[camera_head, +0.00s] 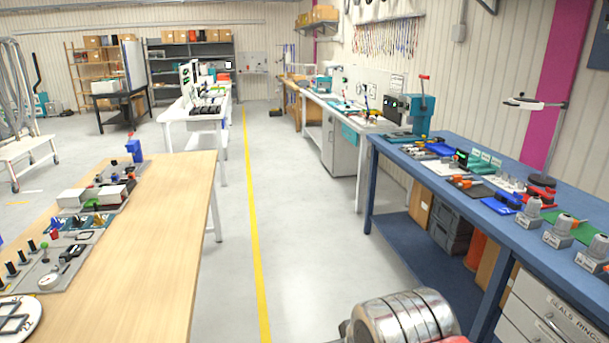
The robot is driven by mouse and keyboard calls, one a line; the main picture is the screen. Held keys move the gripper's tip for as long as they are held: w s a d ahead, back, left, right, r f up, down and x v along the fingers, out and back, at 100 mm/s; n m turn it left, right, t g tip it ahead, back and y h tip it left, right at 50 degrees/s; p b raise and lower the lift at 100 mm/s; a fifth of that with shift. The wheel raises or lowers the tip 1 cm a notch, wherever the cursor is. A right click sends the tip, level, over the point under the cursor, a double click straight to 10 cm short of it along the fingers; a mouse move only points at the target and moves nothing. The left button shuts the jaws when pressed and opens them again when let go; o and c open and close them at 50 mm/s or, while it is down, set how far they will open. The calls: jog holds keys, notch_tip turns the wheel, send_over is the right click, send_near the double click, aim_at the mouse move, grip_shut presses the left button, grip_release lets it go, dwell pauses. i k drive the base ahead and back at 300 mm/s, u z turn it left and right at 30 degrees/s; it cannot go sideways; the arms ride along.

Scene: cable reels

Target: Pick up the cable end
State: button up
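I cannot make out a cable end anywhere in this view. Grey looped cables or hoses (18,85) hang on a white wheeled stand at the far left, and no free end can be told there. A row of thin coloured leads (388,38) hangs on the back wall at the upper right, too small to tell their ends. The fingers of my gripper are not in view. A silver banded part with red sides shows at the bottom edge, and I cannot tell what it is.
A wooden table (170,215) with panels and parts stands at the left. A blue workbench (470,195) with tools and grey fittings runs along the right. A clear grey aisle with a yellow floor line (254,220) lies between them. White benches stand farther back.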

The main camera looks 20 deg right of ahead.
aim_at(576, 222)
jog(key=z, duration=0.25)
jog(key=i, duration=1.45)
jog(key=z, duration=0.6)
jog(key=i, duration=0.75)
jog(key=z, duration=0.75)
jog(key=i, duration=0.6)
jog(key=z, duration=1)
jog(key=i, duration=0.85)
jog(key=z, duration=0.5)
